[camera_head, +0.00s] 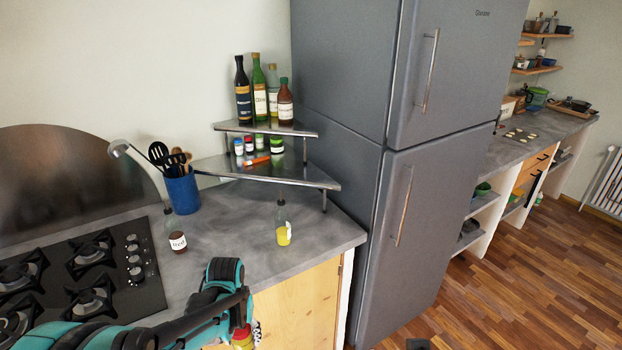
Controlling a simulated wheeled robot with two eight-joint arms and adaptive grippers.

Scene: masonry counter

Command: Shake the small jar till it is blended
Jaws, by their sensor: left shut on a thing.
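My left gripper (250,331) is low in the head view, just in front of the counter's front edge, at the end of my teal and black arm. It is shut on the small jar (243,342), which shows a red part above a yellowish part. The gripper and the bottom of the frame hide much of the jar. I cannot tell how well its contents are blended.
A blue utensil holder (183,192), a gas hob (85,285) and a tiered shelf (270,172) are behind. A grey fridge (420,170) stands right.

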